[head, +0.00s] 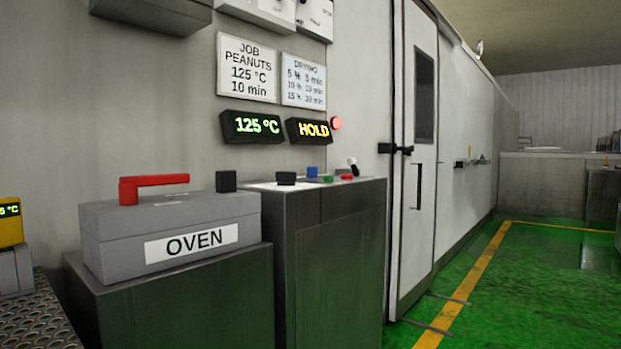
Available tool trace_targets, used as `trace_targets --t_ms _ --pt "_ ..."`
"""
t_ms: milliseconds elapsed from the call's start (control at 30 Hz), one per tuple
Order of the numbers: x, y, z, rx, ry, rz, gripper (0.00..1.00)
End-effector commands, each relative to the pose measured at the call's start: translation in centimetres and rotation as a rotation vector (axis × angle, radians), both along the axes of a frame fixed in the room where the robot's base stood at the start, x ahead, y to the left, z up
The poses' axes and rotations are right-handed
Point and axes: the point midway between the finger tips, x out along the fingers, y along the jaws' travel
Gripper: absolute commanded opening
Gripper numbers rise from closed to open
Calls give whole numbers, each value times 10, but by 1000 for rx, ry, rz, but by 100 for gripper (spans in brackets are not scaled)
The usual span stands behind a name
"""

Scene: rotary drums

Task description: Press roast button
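A dark metal control cabinet (335,240) stands against the wall, right of the oven box. On its top I see a black button or knob (286,178), a blue one (312,172), a green one (327,179) and a red one (347,176). No readable label marks any of them as the roast button. Above, one display (253,126) reads 125 °C in green and another (309,130) reads HOLD in yellow. A round red lamp (336,123) is beside the HOLD display. My gripper is not in view.
A grey box labelled OVEN (175,230) with a red handle (153,186) sits left of the cabinet. A job sign (247,68) reads peanuts, 125 °C, 10 min. A white door (412,200) is at the right. Green floor (530,300) lies open at right.

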Motion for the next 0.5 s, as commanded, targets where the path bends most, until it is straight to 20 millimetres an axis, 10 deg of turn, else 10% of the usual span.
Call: trace_targets --t_ms 500 --pt "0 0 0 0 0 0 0"
